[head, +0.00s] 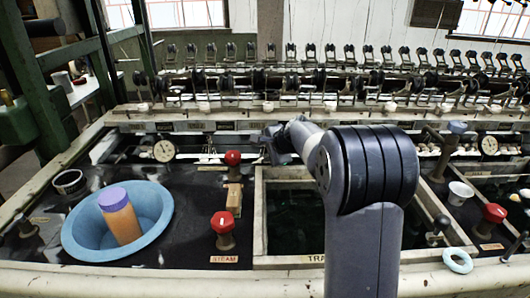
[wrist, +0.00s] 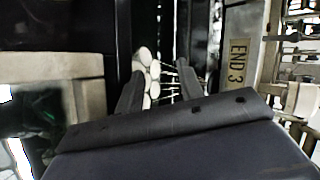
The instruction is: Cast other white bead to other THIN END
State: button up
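My gripper (head: 278,146) reaches toward the narrow trough below the reel row; in the head view my arm hides part of it. In the wrist view my gripper (wrist: 160,88) has its two dark fingers apart. Several white rounded pieces (wrist: 151,68) with thin pale strands show in the gap between them; I cannot tell whether any touches a finger. A plate reading END 3 (wrist: 237,62) is to the right of the fingers. In the head view, small white pieces (head: 204,106) sit spaced along the rail above a row of label plates (head: 180,127).
A blue basin (head: 75,236) with an orange, purple-capped cylinder (head: 122,218) stands at left. Red-knobbed valves (head: 223,225) flank the dark open tank (head: 294,222). A white cup (head: 460,193) and pale blue ring (head: 458,261) are at right. Metal reel arms (head: 320,80) line the back.

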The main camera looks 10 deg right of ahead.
jog(key=shift+f, duration=0.15)
jog(key=p+v, duration=0.1)
jog(key=v, duration=1)
jog(key=shift+w, duration=0.1)
jog(key=b+x, duration=0.1)
jog(key=x, duration=0.8)
jog(key=shift+w+a+f, duration=0.15)
jog(key=shift+w+f, duration=0.1)
jog(key=shift+f, duration=0.05)
jog(key=shift+s, duration=0.1)
